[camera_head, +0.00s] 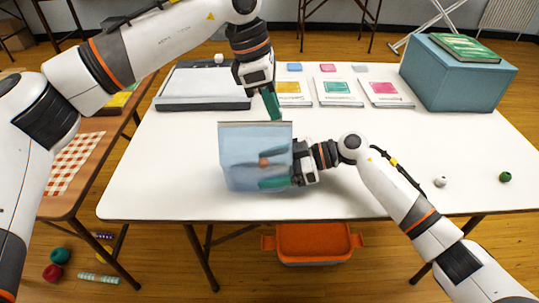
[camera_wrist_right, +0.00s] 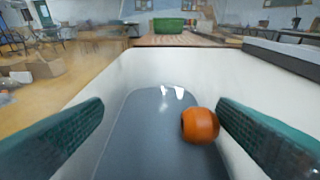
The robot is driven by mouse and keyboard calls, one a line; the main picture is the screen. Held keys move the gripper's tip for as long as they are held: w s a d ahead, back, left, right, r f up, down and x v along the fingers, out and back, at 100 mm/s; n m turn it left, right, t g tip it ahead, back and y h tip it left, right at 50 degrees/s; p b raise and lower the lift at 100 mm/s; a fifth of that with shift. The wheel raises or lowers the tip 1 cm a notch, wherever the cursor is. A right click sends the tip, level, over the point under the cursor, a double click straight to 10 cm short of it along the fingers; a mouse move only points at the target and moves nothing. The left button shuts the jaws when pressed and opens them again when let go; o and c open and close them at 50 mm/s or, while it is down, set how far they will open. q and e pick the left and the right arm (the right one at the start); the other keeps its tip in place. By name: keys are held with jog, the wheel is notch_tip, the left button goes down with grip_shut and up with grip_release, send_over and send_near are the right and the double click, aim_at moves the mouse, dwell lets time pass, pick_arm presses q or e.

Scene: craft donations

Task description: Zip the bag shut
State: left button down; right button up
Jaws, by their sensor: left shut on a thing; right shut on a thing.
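The bag (camera_head: 240,160) is a translucent light-blue pouch standing upright above the white table, with a thin brownish strip along its top edge. My right gripper (camera_head: 274,182) reaches in from the right and is shut on the lower right part of the bag. The bag's bluish surface (camera_wrist_right: 140,130) lies between its fingers in the wrist view.
On the white table (camera_head: 150,175) a grey flat case (camera_head: 205,88) lies at the back left, with several cards behind the bag. A teal box (camera_head: 455,80) stands back right. White (camera_head: 440,181) and green (camera_head: 505,177) balls lie at right. An orange bin (camera_head: 312,240) is below.

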pick_arm(q)
jog(key=shift+s+d+f, duration=0.1)
jog(key=shift+d, duration=0.4)
jog(key=c, duration=1.4)
grip_release()
pick_arm(e)
jog(key=shift+w, duration=0.1)
pick_arm(q)
jog(key=shift+c, duration=0.6)
jog(key=shift+r, duration=0.2)
jog(key=shift+r, duration=3.4)
